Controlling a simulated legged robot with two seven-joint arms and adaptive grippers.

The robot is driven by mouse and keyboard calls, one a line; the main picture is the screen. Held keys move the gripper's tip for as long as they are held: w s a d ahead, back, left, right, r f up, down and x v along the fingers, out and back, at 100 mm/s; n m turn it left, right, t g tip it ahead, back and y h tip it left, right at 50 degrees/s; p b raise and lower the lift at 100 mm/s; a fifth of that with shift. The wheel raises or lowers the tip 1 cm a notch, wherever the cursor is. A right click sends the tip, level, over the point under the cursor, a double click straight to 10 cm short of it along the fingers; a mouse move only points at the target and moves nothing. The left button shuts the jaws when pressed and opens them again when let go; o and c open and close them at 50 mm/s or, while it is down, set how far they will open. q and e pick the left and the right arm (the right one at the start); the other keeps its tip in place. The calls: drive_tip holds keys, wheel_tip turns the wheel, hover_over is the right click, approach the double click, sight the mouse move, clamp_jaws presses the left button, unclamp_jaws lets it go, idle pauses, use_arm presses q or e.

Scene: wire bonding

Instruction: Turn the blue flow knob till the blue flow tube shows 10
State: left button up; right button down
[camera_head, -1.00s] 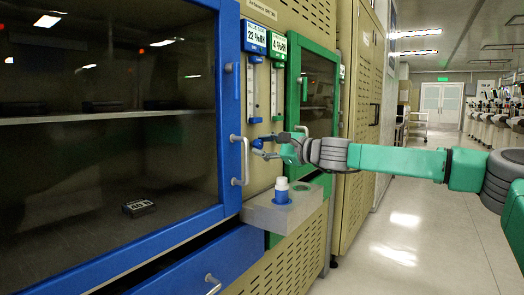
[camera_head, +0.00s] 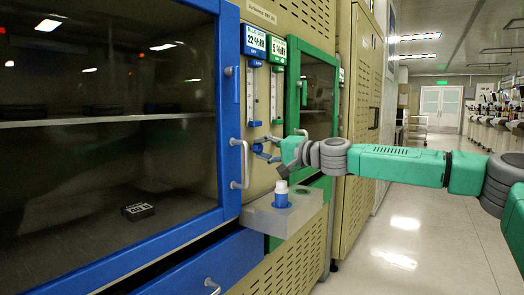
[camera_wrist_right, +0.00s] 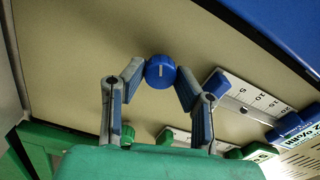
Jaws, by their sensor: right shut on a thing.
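The blue flow knob (camera_wrist_right: 160,71) is a round blue knob with a pale line mark, on the beige panel. In the head view, my right gripper (camera_head: 264,150) is at this knob, below the blue flow tube (camera_head: 251,95). In the right wrist view, the fingertips of my right gripper (camera_wrist_right: 161,76) are shut on the knob from both sides. The blue flow tube also shows there as a white scale (camera_wrist_right: 252,97) with numbers from 5 to 20; its float level is too small to read. My left gripper is not in view.
The blue cabinet door (camera_head: 229,110) with its handle (camera_head: 240,163) is left of the gripper. The green knob (camera_wrist_right: 127,134) is near the right gripper. The aisle floor (camera_head: 410,220) is clear.

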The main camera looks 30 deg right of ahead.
drive_tip(key=shift+a+f+n, duration=0.1)
drive_tip(key=shift+f+n, duration=0.15)
drive_tip(key=shift+n, duration=0.7)
drive_tip(key=shift+f+n, duration=0.25)
drive_tip(key=shift+n, duration=0.7)
drive_tip(key=c, duration=1.2)
unclamp_jaws()
drive_tip(key=shift+r, duration=0.15)
drive_tip(key=shift+s+r, duration=0.1)
drive_tip(key=shift+s+d+r, duration=0.1)
drive_tip(key=shift+s+d, duration=0.2)
drive_tip(key=shift+s, duration=0.05)
drive_tip(key=shift+f+v, duration=0.15)
drive_tip(key=shift+v, duration=2.6)
drive_tip(key=shift+f+v, duration=0.15)
drive_tip(key=shift+v, duration=2.6)
